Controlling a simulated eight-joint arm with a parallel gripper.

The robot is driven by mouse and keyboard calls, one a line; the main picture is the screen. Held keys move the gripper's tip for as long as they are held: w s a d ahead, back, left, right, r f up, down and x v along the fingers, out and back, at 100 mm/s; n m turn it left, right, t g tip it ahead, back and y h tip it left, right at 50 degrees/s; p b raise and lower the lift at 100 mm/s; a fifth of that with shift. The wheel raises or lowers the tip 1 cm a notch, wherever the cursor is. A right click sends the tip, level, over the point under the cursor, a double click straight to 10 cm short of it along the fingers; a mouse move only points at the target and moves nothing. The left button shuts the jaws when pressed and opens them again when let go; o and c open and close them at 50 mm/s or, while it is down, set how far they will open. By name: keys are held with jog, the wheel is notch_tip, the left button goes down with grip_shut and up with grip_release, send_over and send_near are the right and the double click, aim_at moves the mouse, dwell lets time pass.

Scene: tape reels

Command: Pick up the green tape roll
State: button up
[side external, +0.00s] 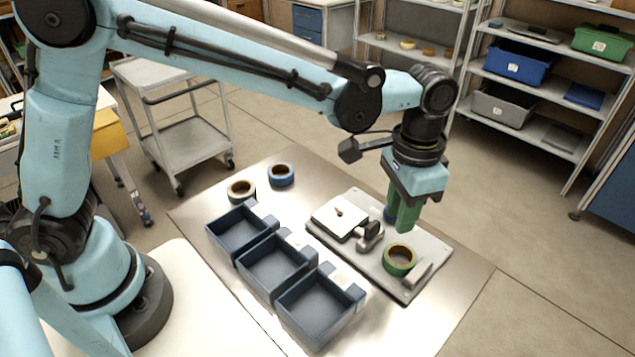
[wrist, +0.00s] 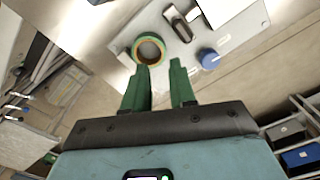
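The green tape roll (side external: 398,268) lies flat on the light grey board, towards its front right. In the wrist view the green roll (wrist: 137,42) shows just beyond my fingertips, mostly to the left, with a brown core. My gripper (side external: 403,226) hangs above the board with its green fingers pointing down, higher than the roll and slightly behind it. In the wrist view my gripper (wrist: 160,65) has its two fingers apart with nothing between them, so it is open and empty.
Beside the roll the grey board (side external: 430,248) carries a metal fixture (side external: 370,236), a white plate (side external: 335,219) and a blue knob (wrist: 208,58). Several blue bins (side external: 320,305) stand left of the board. A black-brown roll (side external: 241,191) and a blue roll (side external: 281,175) lie behind them.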

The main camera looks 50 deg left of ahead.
aim_at(395, 245)
jog(key=shift+w+f, duration=0.15)
jog(key=shift+f, duration=1.8)
jog(key=shift+w+f, duration=0.15)
jog(key=shift+f, duration=1.8)
jog(key=shift+c, duration=0.2)
grip_shut()
